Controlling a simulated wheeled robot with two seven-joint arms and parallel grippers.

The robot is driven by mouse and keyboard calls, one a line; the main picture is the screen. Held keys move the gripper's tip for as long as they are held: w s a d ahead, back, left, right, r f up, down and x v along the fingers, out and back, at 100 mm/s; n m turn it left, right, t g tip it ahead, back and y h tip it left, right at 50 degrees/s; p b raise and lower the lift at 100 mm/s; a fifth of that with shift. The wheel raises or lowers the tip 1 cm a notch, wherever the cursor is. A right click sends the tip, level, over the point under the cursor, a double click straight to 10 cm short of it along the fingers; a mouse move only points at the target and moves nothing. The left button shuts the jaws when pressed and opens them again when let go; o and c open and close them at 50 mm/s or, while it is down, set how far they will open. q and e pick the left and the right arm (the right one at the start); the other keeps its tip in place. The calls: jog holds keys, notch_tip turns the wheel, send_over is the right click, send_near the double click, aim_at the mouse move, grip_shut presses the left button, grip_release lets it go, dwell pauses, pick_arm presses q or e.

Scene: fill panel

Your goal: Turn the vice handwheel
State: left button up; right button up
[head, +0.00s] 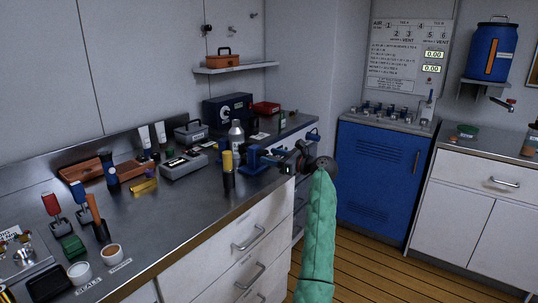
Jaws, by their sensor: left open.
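The blue vice (256,160) is fixed at the right front edge of the steel bench. Its handwheel side faces right, toward my left arm. My left gripper (301,158) is at the end of the green-sleeved arm rising from the bottom of the head view, close beside the right side of the vice. The gripper is open. The handwheel is small and largely hidden among the dark parts of the gripper and wrist, so I cannot tell whether the fingers touch it or are around it. My right gripper is out of view.
A yellow-and-black cylinder (228,172) and a spray bottle (236,136) stand left of the vice. Several tools and boxes fill the steel bench (190,215). Drawers (250,245) lie below. A blue cabinet (376,180) stands behind right, with open wood floor in front.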

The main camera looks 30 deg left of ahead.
pick_arm(q)
jog(key=shift+a, duration=0.9)
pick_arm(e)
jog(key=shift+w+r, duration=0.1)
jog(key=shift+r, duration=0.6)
pick_arm(q)
jog(key=c, duration=1)
jog(key=shift+o, duration=0.2)
jog(key=shift+m, duration=1.2)
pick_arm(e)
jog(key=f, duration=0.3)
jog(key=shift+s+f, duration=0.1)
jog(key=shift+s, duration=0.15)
pick_arm(q)
jog(key=o, duration=1)
jog(key=shift+w, duration=0.1)
jog(key=shift+c, duration=0.2)
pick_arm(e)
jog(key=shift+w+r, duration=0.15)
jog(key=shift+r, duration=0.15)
